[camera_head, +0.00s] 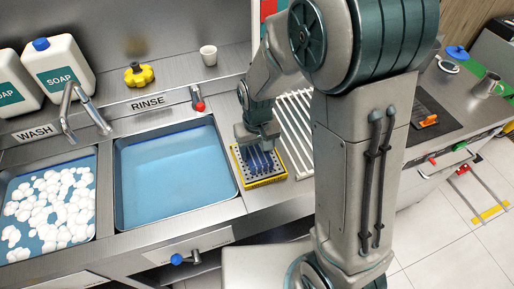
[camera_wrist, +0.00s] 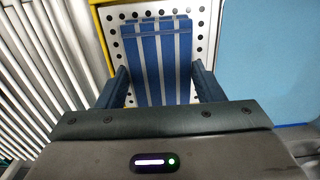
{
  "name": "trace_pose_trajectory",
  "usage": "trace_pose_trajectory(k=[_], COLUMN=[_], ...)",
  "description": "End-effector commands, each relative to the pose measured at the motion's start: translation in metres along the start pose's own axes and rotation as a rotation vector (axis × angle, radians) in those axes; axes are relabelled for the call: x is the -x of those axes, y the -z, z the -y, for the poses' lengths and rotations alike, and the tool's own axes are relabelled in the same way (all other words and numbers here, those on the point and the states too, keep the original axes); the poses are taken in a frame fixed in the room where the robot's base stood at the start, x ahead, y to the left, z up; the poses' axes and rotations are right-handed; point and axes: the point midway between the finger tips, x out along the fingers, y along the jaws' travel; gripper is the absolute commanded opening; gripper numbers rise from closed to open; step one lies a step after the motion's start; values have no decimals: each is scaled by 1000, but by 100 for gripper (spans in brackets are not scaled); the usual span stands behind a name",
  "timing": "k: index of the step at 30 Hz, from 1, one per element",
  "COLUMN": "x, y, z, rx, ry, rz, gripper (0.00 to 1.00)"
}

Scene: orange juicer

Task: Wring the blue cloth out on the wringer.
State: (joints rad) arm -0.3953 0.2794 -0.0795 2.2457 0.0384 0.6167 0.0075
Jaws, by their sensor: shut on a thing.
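The wringer (camera_head: 278,178) is a yellow-edged tray with a perforated metal plate on the counter, right of the rinse basin. In the wrist view its holed plate (camera_wrist: 202,30) fills the top middle. The blue cloth (camera_head: 261,160) has pale stripes and lies over the plate; it also shows in the wrist view (camera_wrist: 156,62). My gripper (camera_head: 258,147) is down over the wringer, shut on the cloth. In the wrist view my gripper's fingers (camera_wrist: 158,85) stand on either side of the cloth. The cloth's near end is hidden behind my gripper's body.
The rinse basin (camera_head: 170,175) holds blue water, left of the wringer. The wash basin (camera_head: 50,205) with white suds is farther left. A white drying rack (camera_head: 297,125) lies right of the wringer. A red-knobbed tap (camera_head: 198,103) stands behind the rinse basin.

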Motion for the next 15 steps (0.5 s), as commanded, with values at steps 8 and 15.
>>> trace_pose_trajectory(k=[8, 15], x=[1, 18], y=[-1, 0], z=[0, 0], rx=[0, 0], ry=[0, 0], rz=[3, 1], gripper=[43, 43])
